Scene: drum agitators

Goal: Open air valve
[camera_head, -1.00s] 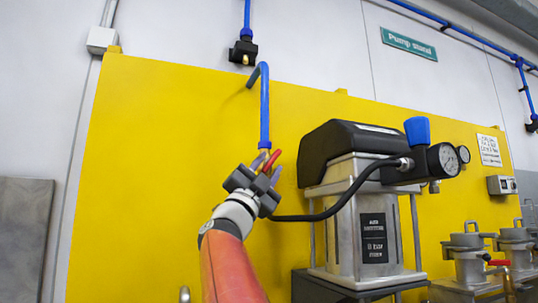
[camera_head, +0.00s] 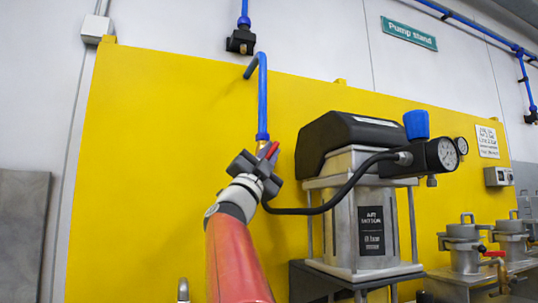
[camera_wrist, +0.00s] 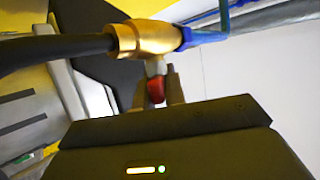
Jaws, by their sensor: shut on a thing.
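The air valve has a brass body (camera_wrist: 150,38) in the wrist view, set between a black hose on the left and a blue pipe (camera_head: 262,95) on the right. Its red lever (camera_head: 270,150) shows above my gripper in the head view. In the wrist view the lever's red end (camera_wrist: 156,90) sits between my fingers. My gripper (camera_head: 264,157) is shut on the red lever at the lower end of the blue pipe. The fingers and the gripper body hide part of the valve in the head view.
An air motor pump (camera_head: 358,200) with a black top stands just right of my gripper. A gauge with a blue knob (camera_head: 417,125) is on its right side. The black hose (camera_head: 330,203) runs from the valve to the pump. The yellow panel (camera_head: 150,170) is clear on the left.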

